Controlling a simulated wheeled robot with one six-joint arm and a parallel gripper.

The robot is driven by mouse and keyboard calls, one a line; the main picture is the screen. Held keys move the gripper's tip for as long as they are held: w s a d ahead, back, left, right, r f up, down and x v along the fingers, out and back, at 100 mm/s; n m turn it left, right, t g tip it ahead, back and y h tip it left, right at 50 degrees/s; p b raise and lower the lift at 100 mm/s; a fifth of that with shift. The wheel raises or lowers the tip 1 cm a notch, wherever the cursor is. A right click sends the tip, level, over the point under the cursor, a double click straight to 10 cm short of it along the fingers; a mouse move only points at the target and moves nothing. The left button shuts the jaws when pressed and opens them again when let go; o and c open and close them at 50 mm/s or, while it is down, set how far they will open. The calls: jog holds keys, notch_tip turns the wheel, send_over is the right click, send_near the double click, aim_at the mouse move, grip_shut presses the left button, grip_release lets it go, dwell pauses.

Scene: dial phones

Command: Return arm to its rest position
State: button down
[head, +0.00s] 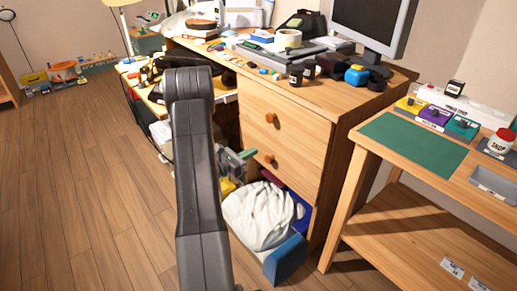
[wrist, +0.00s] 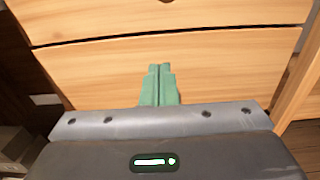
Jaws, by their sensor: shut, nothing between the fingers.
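My gripper (wrist: 159,72) shows in the wrist view with its two green fingers together, empty, in front of the wooden drawer front (wrist: 230,70). In the head view my gripper (head: 246,154) is partly hidden behind my dark arm (head: 196,170), which stands up in the middle of the picture. The gripper is beside the lower drawers of the wooden desk (head: 330,130). I cannot tell whether the fingers touch the drawer front.
An open bottom drawer or bin with a white bag (head: 262,214) and a blue box (head: 286,260) lies below the gripper. A side table (head: 490,190) with a green mat (head: 413,143) stands at right. The wooden floor (head: 80,190) at left is clear.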

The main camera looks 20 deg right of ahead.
aim_at(274, 141)
jog(key=p+v, duration=0.1)
jog(key=v, duration=0.5)
jog(key=shift+w+d, duration=0.1)
jog(key=b+x, duration=0.2)
jog(key=x, duration=1.1)
jog(key=shift+d, duration=0.4)
